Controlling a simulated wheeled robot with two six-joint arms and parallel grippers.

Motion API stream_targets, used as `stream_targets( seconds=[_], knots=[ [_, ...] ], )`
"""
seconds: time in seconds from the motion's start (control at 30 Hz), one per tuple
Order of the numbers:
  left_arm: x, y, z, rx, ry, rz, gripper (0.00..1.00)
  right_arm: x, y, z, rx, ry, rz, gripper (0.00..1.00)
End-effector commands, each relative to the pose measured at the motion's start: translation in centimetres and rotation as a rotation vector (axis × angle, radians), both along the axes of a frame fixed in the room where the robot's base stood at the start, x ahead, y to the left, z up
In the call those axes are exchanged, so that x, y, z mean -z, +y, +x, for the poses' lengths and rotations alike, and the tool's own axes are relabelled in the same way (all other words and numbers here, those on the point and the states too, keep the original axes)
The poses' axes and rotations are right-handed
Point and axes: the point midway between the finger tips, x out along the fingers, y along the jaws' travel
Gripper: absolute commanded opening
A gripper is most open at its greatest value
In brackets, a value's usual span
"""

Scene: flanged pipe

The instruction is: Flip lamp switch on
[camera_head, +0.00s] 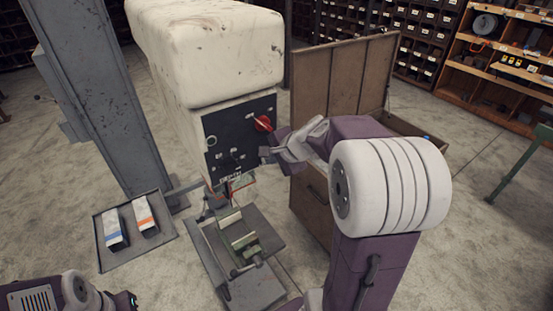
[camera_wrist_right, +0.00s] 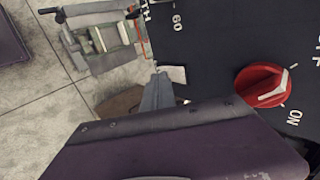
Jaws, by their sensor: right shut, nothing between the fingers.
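A black control panel (camera_head: 240,133) is on the front of a cream machine. A red rotary knob (camera_head: 263,123) sits at its upper right; in the right wrist view the red knob (camera_wrist_right: 264,86) has a white pointer, with an "ON" label beside it. Smaller controls (camera_head: 232,156) sit lower on the panel; I cannot tell which one is the lamp switch. My right gripper (camera_head: 267,152) is shut and empty, close to the panel's right side below the knob. In the right wrist view its tip (camera_wrist_right: 157,80) is near a small pale piece (camera_wrist_right: 173,74). My left gripper's fingers are out of view.
A vise (camera_head: 240,240) and worktable stand below the panel. A tray (camera_head: 108,262) with two boxes is at the left, by a grey column (camera_head: 100,90). A brown open-lidded cabinet (camera_head: 340,80) stands right behind my right arm.

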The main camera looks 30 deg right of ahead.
Motion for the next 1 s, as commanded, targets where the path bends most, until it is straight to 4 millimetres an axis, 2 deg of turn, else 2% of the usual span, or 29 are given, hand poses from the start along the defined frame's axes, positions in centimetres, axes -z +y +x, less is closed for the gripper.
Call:
stream_targets(
  seconds=[0.23,0.33,1.0],
  knots=[
    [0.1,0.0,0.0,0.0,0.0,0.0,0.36,0.1,0.0,0.0,0.0,0.0,0.0,0.0],
    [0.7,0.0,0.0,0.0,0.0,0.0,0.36,0.6,0.1,0.4,-0.002,-0.001,-0.001,0.0],
    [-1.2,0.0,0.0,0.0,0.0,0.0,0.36,-1.6,0.0,0.4,0.0,-0.003,0.0,0.0]
  ],
)
